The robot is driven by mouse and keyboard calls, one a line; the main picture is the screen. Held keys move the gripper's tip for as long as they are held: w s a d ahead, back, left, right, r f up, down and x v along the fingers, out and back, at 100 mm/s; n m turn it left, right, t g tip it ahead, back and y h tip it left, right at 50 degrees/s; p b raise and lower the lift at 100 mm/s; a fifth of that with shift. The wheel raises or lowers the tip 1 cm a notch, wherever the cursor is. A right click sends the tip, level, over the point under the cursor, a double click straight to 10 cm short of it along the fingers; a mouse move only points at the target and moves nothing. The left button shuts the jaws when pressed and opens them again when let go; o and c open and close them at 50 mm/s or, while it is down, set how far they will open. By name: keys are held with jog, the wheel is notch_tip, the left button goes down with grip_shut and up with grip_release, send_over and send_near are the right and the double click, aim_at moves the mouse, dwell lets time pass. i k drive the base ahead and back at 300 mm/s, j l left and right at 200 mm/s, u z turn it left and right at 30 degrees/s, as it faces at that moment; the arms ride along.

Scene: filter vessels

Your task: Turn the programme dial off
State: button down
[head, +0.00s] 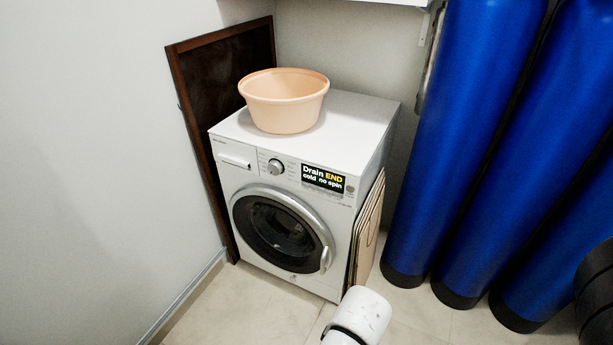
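The programme dial (275,167) is a round silver knob on the upper front panel of the white washing machine (368,125). It sits between the drawer at the left and the lit display (323,179). The display reads "Drain END cold no spin". The dial's pointer mark is too small to read. The round door (280,230) below looks shut. A white rounded part of my own body shows at the bottom, in front of the machine. My gripper's fingers are not in view.
A peach basin (284,100) stands on the machine's top. A dark framed board (210,75) leans behind it at the left. Flat panels (367,235) lean against its right side. Tall blue vessels (455,130) fill the right. Tiled floor (220,300) is clear in front.

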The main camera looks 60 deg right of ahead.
aim_at(274, 167)
jog(key=i+z, duration=0.25)
jog(key=i, duration=0.2)
jog(key=i+j+z, duration=0.25)
jog(key=i, duration=0.2)
jog(key=l, duration=0.1)
